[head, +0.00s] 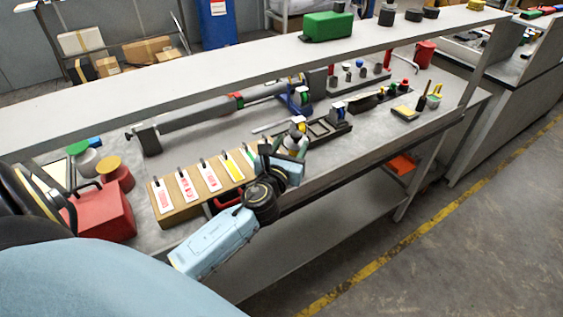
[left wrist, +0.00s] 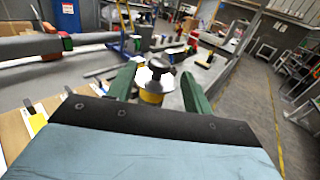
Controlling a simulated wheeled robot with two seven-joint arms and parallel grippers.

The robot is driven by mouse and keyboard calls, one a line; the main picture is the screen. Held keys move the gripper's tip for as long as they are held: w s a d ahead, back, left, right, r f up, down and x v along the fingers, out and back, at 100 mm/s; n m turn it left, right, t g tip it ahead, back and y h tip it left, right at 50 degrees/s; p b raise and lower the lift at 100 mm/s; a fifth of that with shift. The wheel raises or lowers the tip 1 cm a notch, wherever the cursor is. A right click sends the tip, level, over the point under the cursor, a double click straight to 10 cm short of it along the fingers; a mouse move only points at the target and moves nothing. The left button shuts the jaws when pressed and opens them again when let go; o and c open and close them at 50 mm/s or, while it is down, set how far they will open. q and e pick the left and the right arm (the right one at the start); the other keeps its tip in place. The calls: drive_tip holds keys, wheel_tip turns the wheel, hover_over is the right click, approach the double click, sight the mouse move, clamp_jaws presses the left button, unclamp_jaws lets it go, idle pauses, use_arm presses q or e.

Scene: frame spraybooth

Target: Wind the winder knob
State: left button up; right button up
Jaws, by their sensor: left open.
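In the left wrist view a black knob (left wrist: 157,67) tops a pale round body with a yellow lower part, which I take to be the winder. In the head view a small pale and yellow piece (head: 298,121) stands just past my fingers, seemingly the same thing. My left gripper (head: 292,143) is over the workbench (head: 190,150). Its green fingers (left wrist: 158,77) are apart, one on each side of the winder in the picture. I cannot tell whether they touch it. The gripper hides part of the winder's base. My right gripper is not in view.
A wooden board (head: 163,207) with several labelled tags lies left of my gripper. A red box (head: 102,215) is at the bench's left end. A grey tube (head: 195,113) lies behind. A long shelf (head: 240,65) runs above the bench's back. The floor to the right is clear.

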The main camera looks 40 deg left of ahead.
use_arm(q)
drive_tip(key=v, duration=0.8)
drive_tip(key=shift+b, duration=0.35)
